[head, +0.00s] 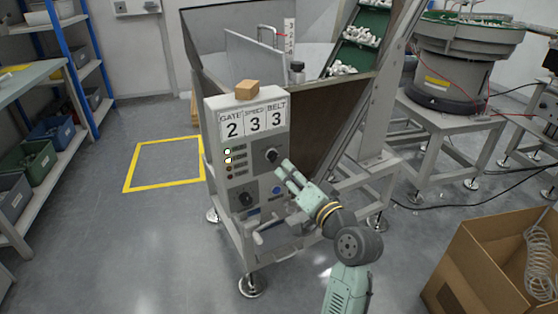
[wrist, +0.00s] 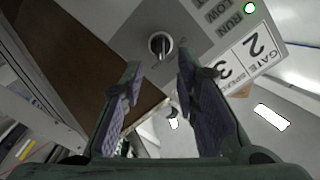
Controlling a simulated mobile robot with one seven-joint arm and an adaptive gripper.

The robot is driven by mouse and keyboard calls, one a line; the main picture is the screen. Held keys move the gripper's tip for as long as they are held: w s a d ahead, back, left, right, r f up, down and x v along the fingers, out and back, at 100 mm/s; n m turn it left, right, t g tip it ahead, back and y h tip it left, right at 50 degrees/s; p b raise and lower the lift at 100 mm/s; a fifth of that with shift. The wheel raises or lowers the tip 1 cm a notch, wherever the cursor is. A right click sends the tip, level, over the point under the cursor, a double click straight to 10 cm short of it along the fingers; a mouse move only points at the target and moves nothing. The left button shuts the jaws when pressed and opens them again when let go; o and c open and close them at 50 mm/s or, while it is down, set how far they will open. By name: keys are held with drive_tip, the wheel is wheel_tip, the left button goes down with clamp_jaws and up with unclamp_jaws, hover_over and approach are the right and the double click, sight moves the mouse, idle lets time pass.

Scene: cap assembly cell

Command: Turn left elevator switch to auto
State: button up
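The grey control panel (head: 240,165) is on the front of the elevator hopper, under a sign reading GATE SPEED BELT with 2 3 3. A dark rotary switch (head: 271,156) is at its upper right; in the wrist view a rotary switch (wrist: 160,45) with a light, upright handle lies ahead of the fingers. A second dark knob (head: 246,198) is lower left, and a blue button (head: 276,190) lower right. The labels are too small to tell which is auto. My gripper (head: 283,171) is open and empty, just in front of the panel; its fingers (wrist: 160,76) are apart, not touching the switch.
A cardboard box (head: 500,255) stands at the lower right. A blue-framed shelf (head: 75,75) with bins is at the left. The floor around the yellow square (head: 165,164) is clear.

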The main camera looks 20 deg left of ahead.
sight(276, 158)
drive_tip(key=p+x, duration=0.1)
drive_tip(key=x, duration=0.5)
drive_tip(key=shift+w+a, duration=0.2)
drive_tip(key=shift+a, duration=0.05)
clamp_jaws()
